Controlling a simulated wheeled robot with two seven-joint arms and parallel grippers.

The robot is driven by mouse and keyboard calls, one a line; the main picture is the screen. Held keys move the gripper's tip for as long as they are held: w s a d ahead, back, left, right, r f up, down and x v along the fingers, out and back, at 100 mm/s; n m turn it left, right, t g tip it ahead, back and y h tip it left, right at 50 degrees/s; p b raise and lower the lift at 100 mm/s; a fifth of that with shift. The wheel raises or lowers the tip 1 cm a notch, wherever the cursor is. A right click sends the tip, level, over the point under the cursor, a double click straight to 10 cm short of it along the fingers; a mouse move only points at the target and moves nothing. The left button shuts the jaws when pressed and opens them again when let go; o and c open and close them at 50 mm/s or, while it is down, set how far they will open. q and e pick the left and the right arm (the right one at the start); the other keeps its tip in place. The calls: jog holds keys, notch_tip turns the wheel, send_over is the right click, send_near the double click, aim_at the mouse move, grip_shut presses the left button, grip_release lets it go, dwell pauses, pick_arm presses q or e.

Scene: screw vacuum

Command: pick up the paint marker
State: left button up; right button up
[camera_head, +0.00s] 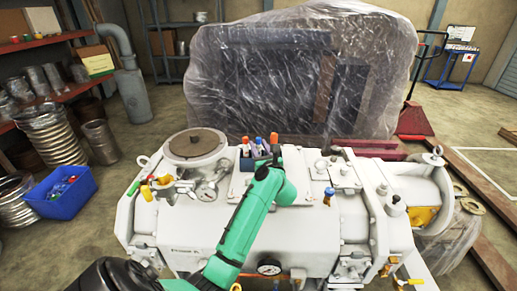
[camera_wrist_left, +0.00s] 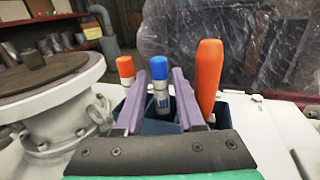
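A blue-capped marker (camera_wrist_left: 161,88) stands upright in a dark blue holder on the white machine; its blue cap also shows in the head view (camera_head: 258,141). A marker with an orange-red cap (camera_wrist_left: 125,70) stands to its left, and a larger orange handle (camera_wrist_left: 207,75) to its right. I cannot tell for sure which is the paint marker. My left gripper (camera_wrist_left: 165,74) has its purple fingers apart, one on each side of the blue-capped marker in the wrist view. Whether they touch it is unclear. My right gripper is not in view.
The white machine (camera_head: 305,235) fills the front, with a round brown-lidded port (camera_head: 196,142) left of the holder. A plastic-wrapped crate (camera_head: 215,70) stands behind. A blue bin (camera_head: 62,203) sits on the floor at left.

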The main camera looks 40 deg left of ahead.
pick_arm(q)
jog(key=x, duration=0.4)
jog(key=shift+r+p, duration=0.1)
jog(key=shift+p, duration=0.2)
grip_shut()
jog(key=shift+r, duration=0.15)
notch_tip(320, 180, up, 20)
jog(key=b, duration=0.1)
